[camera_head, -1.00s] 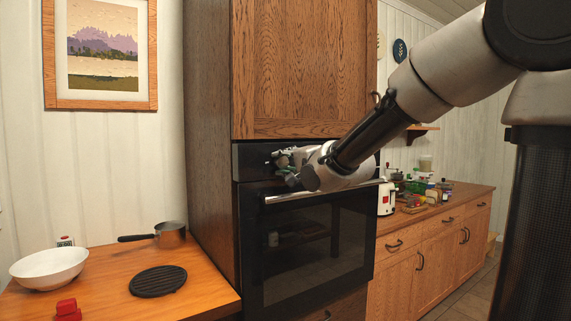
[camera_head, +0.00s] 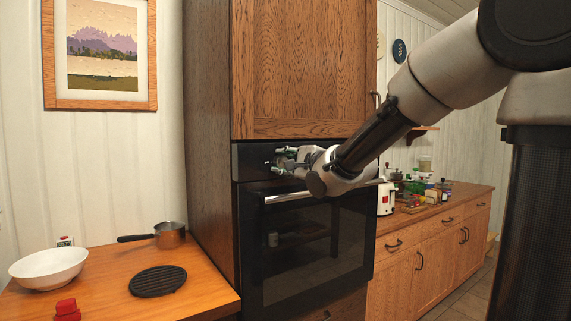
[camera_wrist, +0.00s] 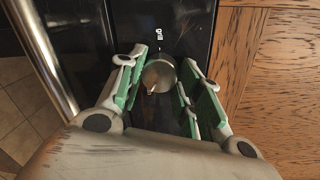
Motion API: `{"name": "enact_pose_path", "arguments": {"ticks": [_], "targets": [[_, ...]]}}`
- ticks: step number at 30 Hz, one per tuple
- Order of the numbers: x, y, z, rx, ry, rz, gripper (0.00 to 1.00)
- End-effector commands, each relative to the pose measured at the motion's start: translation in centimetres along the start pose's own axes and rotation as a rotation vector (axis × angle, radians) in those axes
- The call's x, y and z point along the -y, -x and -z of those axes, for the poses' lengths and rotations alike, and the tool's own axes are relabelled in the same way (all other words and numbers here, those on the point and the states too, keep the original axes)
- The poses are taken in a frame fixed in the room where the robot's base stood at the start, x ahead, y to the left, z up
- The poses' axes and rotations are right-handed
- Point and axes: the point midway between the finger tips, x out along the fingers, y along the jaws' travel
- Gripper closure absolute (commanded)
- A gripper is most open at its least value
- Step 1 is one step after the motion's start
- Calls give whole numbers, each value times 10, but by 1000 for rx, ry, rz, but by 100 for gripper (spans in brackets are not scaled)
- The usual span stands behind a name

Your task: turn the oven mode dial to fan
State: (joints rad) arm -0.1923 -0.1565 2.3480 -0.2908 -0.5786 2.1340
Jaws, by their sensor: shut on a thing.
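The oven mode dial (camera_wrist: 158,75) is a round metal knob on the glossy black oven panel (camera_head: 250,162). In the wrist view its small pointer mark shows on the lower left of its face. The word "grill" is printed on the panel above the dial; no fan label is readable. My gripper (camera_wrist: 164,68) has its green-padded fingers on both sides of the dial and is shut on it. In the head view my gripper (camera_head: 279,161) is at the panel above the oven door, and the dial cannot be made out.
The oven door handle (camera_head: 300,195) runs just below my gripper. A wooden cabinet (camera_head: 300,70) stands above the oven. A counter at left holds a white bowl (camera_head: 48,268), a saucepan (camera_head: 170,236) and a black trivet (camera_head: 158,281). A white appliance (camera_head: 386,198) stands at right.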

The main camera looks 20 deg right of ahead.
Motion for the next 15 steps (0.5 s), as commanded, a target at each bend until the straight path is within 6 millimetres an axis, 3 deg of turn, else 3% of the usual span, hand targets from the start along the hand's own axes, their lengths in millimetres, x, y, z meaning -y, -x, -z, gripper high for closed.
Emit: {"name": "enact_pose_path", "arguments": {"ticks": [10, 11, 14, 15], "targets": [[0, 0, 1, -3, -3, 0, 89], [0, 0, 1, -3, -3, 0, 60], [0, 0, 1, -3, -2, 0, 43], [0, 0, 1, -2, -2, 0, 43]]}}
